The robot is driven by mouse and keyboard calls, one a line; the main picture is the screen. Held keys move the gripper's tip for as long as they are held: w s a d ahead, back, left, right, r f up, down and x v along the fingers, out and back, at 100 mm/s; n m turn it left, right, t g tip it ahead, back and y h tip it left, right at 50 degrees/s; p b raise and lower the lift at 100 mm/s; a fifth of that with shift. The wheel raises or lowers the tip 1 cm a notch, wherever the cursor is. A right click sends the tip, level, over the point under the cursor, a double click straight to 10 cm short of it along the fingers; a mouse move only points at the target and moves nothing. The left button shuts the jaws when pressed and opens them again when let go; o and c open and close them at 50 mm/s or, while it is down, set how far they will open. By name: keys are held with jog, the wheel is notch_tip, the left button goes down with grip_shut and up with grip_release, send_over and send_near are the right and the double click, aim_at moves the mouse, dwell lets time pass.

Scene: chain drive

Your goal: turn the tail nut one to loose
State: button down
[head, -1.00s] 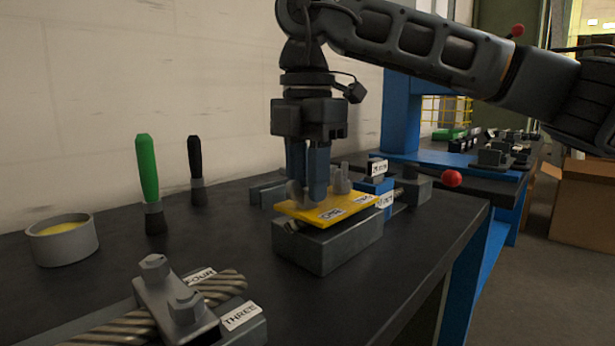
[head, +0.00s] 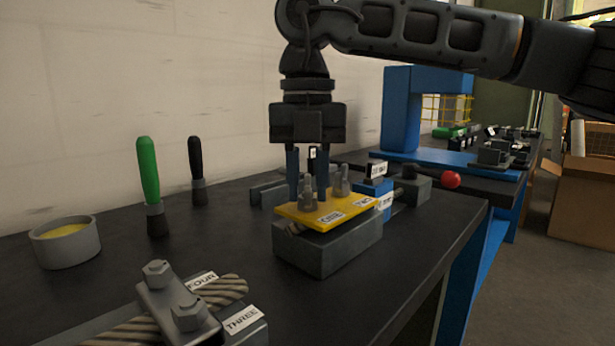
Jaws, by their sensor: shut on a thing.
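The tail nut one (head: 308,202) is a grey nut on an upright stud. It stands on the yellow plate (head: 290,212) beside the label ONE. My gripper (head: 307,190) points straight down over it, with one finger on each side. The gripper is shut on this nut. The finger tips partly hide where they touch it. A second grey nut (head: 341,184) stands to the right near the label TWO, clear of the fingers. The yellow plate lies on a dark grey block (head: 330,247), with a bit of rope showing at its left end.
In front, a grey clamp (head: 178,303) with labels FOUR and THREE sits over rope. A green-handled brush (head: 149,175), a black-handled brush (head: 195,165) and a bowl of yellow paste (head: 65,243) stand left. A blue fixture with a red knob (head: 451,180) is close behind right.

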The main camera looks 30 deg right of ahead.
jog(key=n+p, duration=0.1)
jog(key=n, duration=0.3)
jog(key=shift+n, duration=0.4)
jog(key=n, duration=0.4)
jog(key=shift+p, duration=0.4)
jog(key=n+p, duration=0.1)
jog(key=n, duration=0.8)
jog(key=shift+n+p, duration=0.3)
jog(key=shift+p, duration=0.1)
jog(key=n, duration=0.4)
jog(key=shift+p, duration=0.4)
jog(key=n, duration=0.5)
jog(key=shift+f+p, duration=0.1)
jog(key=shift+p, duration=0.25)
jog(key=n, duration=0.4)
jog(key=shift+s+p, duration=0.1)
jog(key=shift+p, duration=0.2)
jog(key=shift+f+n, duration=0.1)
jog(key=shift+n, duration=2)
